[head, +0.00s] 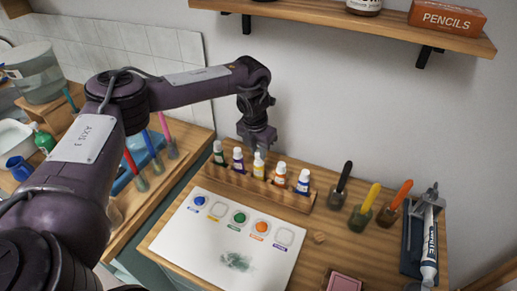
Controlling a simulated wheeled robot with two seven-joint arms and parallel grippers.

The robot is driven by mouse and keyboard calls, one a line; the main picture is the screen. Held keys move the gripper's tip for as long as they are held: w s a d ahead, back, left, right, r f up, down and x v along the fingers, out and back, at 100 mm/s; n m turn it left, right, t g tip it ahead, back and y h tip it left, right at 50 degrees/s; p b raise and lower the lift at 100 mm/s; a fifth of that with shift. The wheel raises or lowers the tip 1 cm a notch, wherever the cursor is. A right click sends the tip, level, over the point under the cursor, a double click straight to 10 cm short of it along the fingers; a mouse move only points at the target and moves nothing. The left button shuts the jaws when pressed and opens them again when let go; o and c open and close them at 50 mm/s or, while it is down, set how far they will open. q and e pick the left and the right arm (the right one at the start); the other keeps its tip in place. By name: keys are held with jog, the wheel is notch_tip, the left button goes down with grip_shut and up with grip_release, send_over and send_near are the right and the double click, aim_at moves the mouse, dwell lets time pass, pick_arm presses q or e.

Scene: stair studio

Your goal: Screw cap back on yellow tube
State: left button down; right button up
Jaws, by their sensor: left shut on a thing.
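The yellow tube (259,168) stands upright in a wooden rack (225,180), in the middle of a row of paint tubes. My left gripper (258,148) points down directly over it, with its fingertips at the tube's top. The gripper is shut on what appears to be the pale cap, which is mostly hidden between the fingers. I cannot tell whether the cap touches the tube's neck. My right gripper is out of view.
Green (218,156), purple (238,161), orange (280,175) and blue (303,184) tubes stand close beside it. A paint-spotted white sheet (205,248) lies in front. Brushes in jars (360,219) and a clamped white tube (429,240) stand right. A shelf (350,23) hangs above.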

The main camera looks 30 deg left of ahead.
pick_arm(q)
jog(key=shift+f, duration=0.25)
dwell(1.0)
jog(key=shift+f, duration=0.5)
dwell(0.8)
jog(key=c, duration=0.9)
grip_release()
jog(key=shift+o, duration=0.2)
jog(key=shift+r+p, duration=2.5)
jog(key=shift+r, duration=1.05)
jog(key=shift+f, duration=0.1)
